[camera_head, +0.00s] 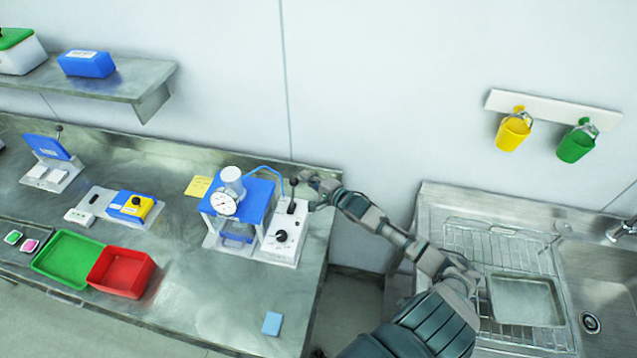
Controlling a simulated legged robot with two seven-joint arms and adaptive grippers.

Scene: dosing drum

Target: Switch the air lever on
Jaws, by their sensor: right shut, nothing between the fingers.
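The air lever (293,190) is a dark, roughly upright lever on top of a white control box (281,242) with a black knob on its front. The box stands near the right end of the steel bench, beside a blue press-like device (240,207) with a round white gauge (224,204). My right gripper (305,184) is shut and empty, right beside the lever's top on its right side. Whether it touches the lever I cannot tell. My left gripper is not in view.
The steel bench (200,300) also holds a red bin (121,271), a green tray (67,257) and a blue-yellow device (133,206). A blue pad (272,323) lies near the front edge. A sink with a wire rack (500,247) is at right, under yellow (513,133) and green (576,145) buckets.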

